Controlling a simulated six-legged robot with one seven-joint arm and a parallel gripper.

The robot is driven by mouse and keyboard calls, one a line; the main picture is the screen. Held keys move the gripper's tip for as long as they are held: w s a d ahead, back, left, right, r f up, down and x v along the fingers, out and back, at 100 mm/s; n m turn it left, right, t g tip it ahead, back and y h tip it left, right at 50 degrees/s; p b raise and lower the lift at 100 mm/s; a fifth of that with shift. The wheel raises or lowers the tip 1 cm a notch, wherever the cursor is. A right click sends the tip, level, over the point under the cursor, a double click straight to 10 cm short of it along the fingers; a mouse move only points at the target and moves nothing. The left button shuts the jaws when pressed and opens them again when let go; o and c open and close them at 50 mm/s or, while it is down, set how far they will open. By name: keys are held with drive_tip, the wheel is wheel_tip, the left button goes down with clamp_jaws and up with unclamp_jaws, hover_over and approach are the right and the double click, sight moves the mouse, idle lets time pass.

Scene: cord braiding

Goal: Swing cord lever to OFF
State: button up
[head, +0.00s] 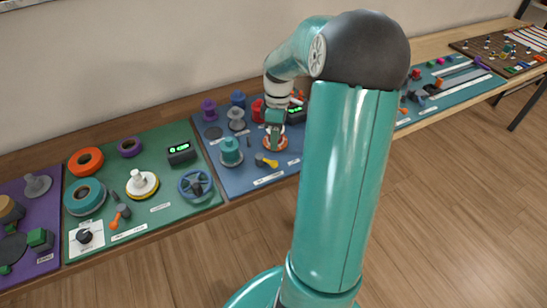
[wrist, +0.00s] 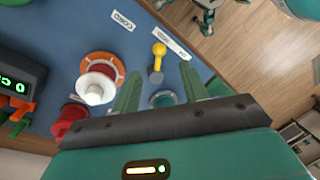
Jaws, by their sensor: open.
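The cord lever is on the blue panel (head: 240,181), with a yellow knob and a dark grey pivot. In the head view the lever (head: 267,161) points right from its pivot. In the wrist view the lever (wrist: 158,57) lies beyond my fingertips, its yellow knob away from me, beside a white label (wrist: 171,43) too small to read surely. My gripper (head: 275,122) hangs above the back part of the panel, behind the lever. In the wrist view my gripper (wrist: 158,82) is open with nothing between its fingers, apart from the lever.
An orange-rimmed dial with a white knob (wrist: 97,86) sits beside the lever. A teal spool (head: 230,153) stands left of it. Red spools (wrist: 70,121) and a dark box with a green display (wrist: 17,85) are close by. A green panel (head: 150,219) lies left.

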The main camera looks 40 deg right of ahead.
sight(274, 161)
drive_tip(key=f, duration=0.3)
drive_tip(key=a+f, duration=0.1)
drive_tip(key=f, duration=0.4)
drive_tip(key=shift+s+a+f, duration=0.2)
drive_tip(key=shift+s+f, duration=0.1)
drive_tip(key=shift+s, duration=0.05)
drive_tip(key=shift+c, duration=0.2)
drive_tip(key=c, duration=0.9)
